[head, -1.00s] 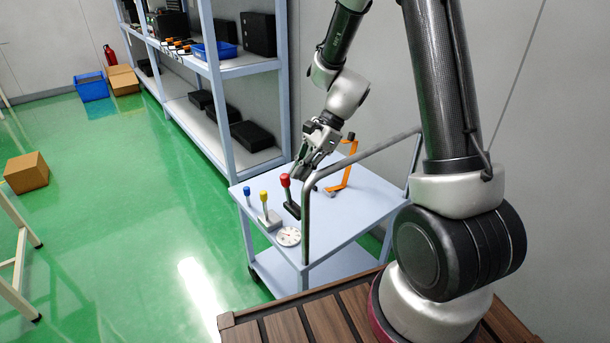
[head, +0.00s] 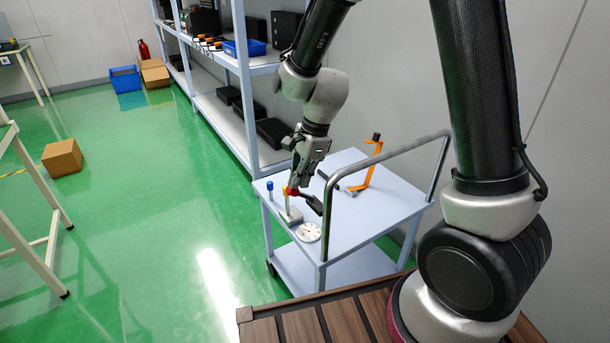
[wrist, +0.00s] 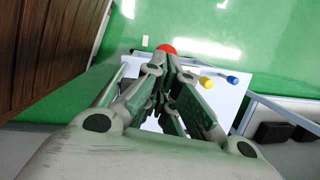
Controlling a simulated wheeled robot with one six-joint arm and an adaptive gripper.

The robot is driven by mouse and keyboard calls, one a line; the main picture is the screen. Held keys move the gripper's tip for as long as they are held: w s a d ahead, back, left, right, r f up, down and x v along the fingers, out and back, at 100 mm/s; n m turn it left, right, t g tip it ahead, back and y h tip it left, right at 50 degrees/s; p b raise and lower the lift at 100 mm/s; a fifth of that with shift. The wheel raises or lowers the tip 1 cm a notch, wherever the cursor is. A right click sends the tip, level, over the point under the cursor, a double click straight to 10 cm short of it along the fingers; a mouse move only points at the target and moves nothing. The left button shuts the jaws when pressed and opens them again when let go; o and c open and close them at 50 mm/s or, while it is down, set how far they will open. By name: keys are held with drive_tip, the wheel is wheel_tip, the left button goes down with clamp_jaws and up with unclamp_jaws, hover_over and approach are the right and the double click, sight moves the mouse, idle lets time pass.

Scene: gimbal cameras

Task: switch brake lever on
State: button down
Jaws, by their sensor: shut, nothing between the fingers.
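A lever with a red knob (head: 292,191) stands on a black base (head: 314,205) on the cart. It leans left and low, its knob close to the yellow-topped lever (head: 283,188). My gripper (head: 297,181) is shut and empty, its fingertips at the red knob, apparently touching it. In the wrist view the red knob (wrist: 166,48) shows just beyond the fingertips (wrist: 170,62). The lever's stem is mostly hidden there by the fingers. No label shows which lever is the brake.
The cart top (head: 345,215) also holds a blue-topped lever (head: 270,186), a round white dial (head: 308,232) and an orange bent handle (head: 370,165). A grey cart rail (head: 328,215) rises at the right of the levers. A shelf (head: 245,100) stands behind.

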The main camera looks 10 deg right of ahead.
drive_tip(key=shift+d, duration=0.1)
drive_tip(key=shift+w+d+f, duration=0.2)
drive_tip(key=shift+d+f, duration=0.2)
drive_tip(key=shift+d, duration=0.2)
